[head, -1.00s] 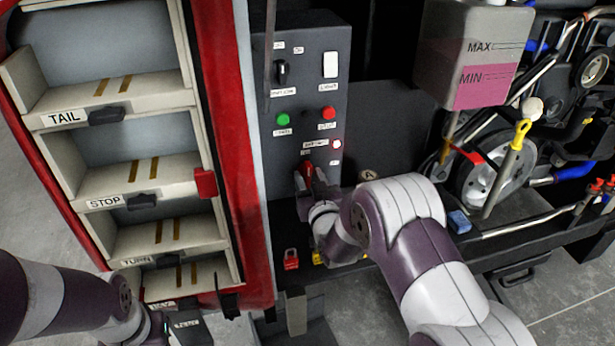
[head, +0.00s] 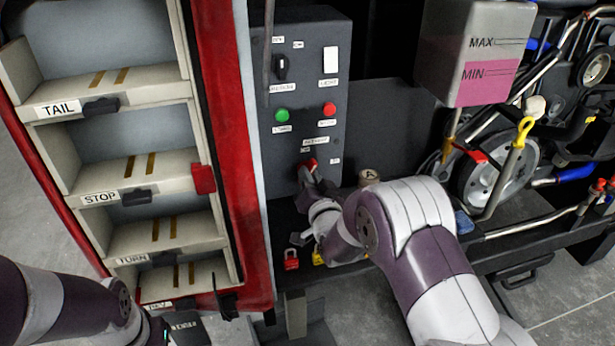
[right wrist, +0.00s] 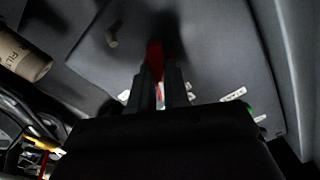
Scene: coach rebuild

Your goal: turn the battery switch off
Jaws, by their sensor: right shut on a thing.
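The battery switch's red handle (head: 309,163) is low on the dark control panel (head: 300,70). My right gripper (head: 306,178) is shut on it, and the fingers partly hide it. In the right wrist view the red handle (right wrist: 154,54) shows between the two fingers (right wrist: 158,80). In the head view the handle leans to the right. The small indicator lamp (head: 336,141) above and right of the switch is dark. My left arm is at the lower left, and its jaws do not show clearly.
Green (head: 282,116) and red (head: 329,109) buttons, a black rotary knob (head: 281,68) and a white rocker (head: 330,62) are higher on the panel. A red padlock (head: 291,259) is below. A labelled shelf rack (head: 187,110) stands left; the engine is at right.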

